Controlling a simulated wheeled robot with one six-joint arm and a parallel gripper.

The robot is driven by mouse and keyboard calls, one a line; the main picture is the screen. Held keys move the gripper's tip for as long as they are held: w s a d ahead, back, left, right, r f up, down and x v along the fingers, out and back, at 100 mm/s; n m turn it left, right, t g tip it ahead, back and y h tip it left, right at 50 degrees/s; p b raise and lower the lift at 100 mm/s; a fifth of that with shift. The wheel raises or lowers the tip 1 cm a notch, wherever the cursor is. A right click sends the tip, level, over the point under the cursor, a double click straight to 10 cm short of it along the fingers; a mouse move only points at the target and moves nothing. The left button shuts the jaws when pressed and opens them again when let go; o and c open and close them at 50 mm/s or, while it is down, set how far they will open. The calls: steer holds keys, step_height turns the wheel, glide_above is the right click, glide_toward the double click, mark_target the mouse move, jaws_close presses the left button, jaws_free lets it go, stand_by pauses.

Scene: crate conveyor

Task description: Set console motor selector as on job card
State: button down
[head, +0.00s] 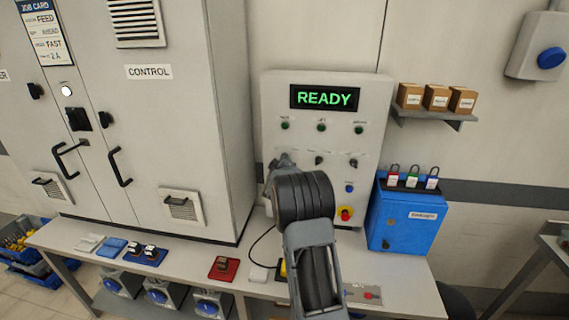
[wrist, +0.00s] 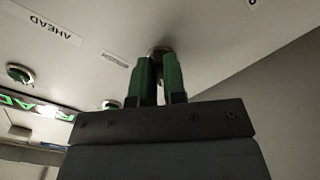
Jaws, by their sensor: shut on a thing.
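The console (head: 375,100) is a grey upright box with a green READY display (head: 324,97). A row of black selector knobs crosses its front; the middle knob (head: 318,160) and right knob (head: 353,162) are in plain view. My gripper (head: 281,163) is at the left end of this row and hides the knob there. In the wrist view my gripper (wrist: 160,80) has its green fingers shut on a round-based knob (wrist: 159,50) on the console face. The knob's pointer and setting are hidden. The job card (head: 45,32) hangs at upper left; FEED, AHEAD and FAST are readable.
The control cabinet (head: 190,80) stands left of the console. A blue lockbox (head: 408,215) with padlocks is at right, below a shelf (head: 435,117) of small boxes. A red emergency button (head: 345,213) sits low on the console. The bench (head: 190,262) holds small parts.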

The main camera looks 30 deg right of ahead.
steer(key=c, duration=1.2)
jaws_free()
steer(key=b+v, duration=0.2)
steer(key=v, duration=1.2)
steer(key=shift+b, duration=0.4)
steer(key=shift+w, duration=0.1)
